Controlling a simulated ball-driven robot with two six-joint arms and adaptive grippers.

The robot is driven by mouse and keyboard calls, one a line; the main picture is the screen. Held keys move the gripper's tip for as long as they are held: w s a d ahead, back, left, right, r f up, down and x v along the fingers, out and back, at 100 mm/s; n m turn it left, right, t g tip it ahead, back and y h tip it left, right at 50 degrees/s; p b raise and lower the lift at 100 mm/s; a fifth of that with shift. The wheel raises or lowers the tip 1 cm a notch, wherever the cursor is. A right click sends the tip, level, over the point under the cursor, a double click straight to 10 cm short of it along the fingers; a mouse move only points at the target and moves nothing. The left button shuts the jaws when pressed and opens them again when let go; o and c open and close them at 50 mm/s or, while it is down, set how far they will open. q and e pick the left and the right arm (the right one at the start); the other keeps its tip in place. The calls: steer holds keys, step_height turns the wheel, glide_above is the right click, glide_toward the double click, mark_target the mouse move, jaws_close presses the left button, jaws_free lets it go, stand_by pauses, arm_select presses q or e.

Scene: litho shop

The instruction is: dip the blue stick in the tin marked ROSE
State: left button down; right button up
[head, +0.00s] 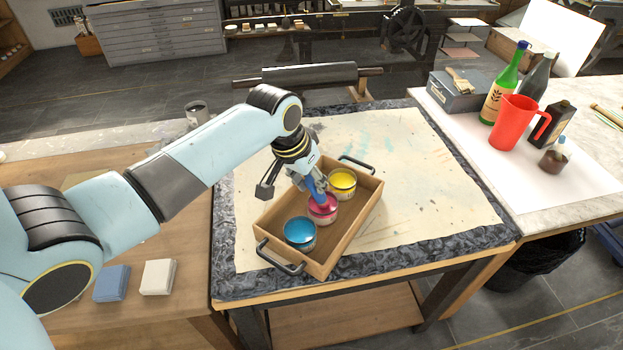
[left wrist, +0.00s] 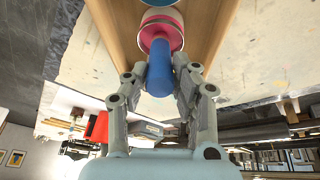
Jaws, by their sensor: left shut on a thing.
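My left gripper (head: 314,186) is shut on the blue stick (head: 311,192), above the middle of the wooden tray (head: 343,239). The blue stick (left wrist: 159,74) sits between the two fingers in the left wrist view. Its lower end is at the mouth of the pink tin (head: 323,216), which also shows in the left wrist view (left wrist: 162,27). I cannot tell how far the end is inside or whether it touches the paint. The tin's lettering is too small to read. My right gripper is not in view.
A blue tin (head: 300,233) and a yellow tin (head: 342,183) flank the pink one in the tray. The tray has black handles (head: 279,258) and stands on a paper-covered stone slab (head: 425,165). A red jug (head: 512,122) and bottles (head: 502,90) stand to the right.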

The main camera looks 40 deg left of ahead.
arm_select(q)
steer(key=shift+r+p, duration=1.35)
steer(key=shift+p, duration=0.3)
steer(key=shift+r, duration=2.1)
